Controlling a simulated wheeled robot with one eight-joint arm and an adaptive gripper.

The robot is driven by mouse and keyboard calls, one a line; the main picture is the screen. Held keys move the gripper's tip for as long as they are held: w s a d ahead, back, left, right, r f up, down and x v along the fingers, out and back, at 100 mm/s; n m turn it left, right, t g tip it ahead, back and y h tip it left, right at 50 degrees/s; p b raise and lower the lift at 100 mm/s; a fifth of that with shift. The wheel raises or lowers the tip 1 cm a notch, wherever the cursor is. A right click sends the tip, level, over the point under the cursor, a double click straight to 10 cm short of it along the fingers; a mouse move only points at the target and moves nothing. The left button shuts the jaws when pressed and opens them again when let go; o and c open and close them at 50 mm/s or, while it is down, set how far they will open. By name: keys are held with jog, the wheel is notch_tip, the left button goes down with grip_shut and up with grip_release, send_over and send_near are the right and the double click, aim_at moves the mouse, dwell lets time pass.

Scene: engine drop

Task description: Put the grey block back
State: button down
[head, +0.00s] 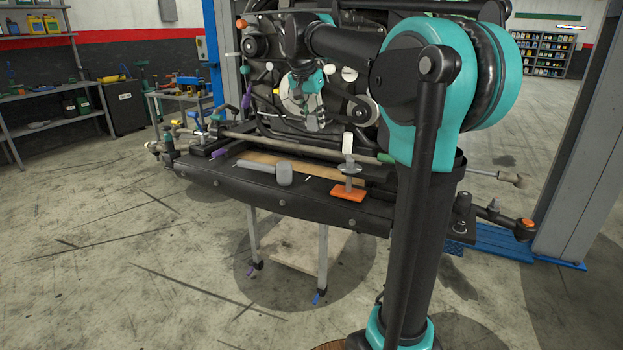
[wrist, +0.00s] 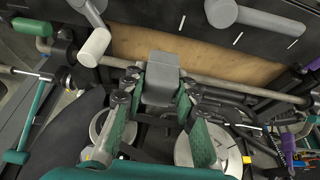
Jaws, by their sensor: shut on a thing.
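The grey block (wrist: 161,78) sits between the green-padded fingers of my gripper (wrist: 158,112) in the wrist view. The fingers are shut on it from both sides, and its far end sticks out beyond the fingertips. In the head view my gripper (head: 306,92) hangs in front of the engine (head: 270,70), with the block (head: 315,122) small and pale below it. In the wrist view the block's outer end appears in front of the light brown board (wrist: 210,60). I cannot tell the gap between them.
A grey mallet (head: 284,174) lies on the black front tray (head: 240,191). Right of it stands an orange-based tool (head: 348,190) with a white handle (head: 348,143). A grey rod (head: 290,142) runs across behind them. A blue-edged lift post (head: 590,130) stands at right. Open floor lies in front.

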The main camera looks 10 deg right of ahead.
aim_at(316, 185)
notch_tip(316, 185, down, 19)
jog(key=shift+f, duration=0.15)
dwell(0.4)
jog(key=shift+f, duration=0.15)
jog(key=c, duration=1.2)
grip_release()
jog(key=v, duration=1.2)
jog(key=shift+r, duration=0.2)
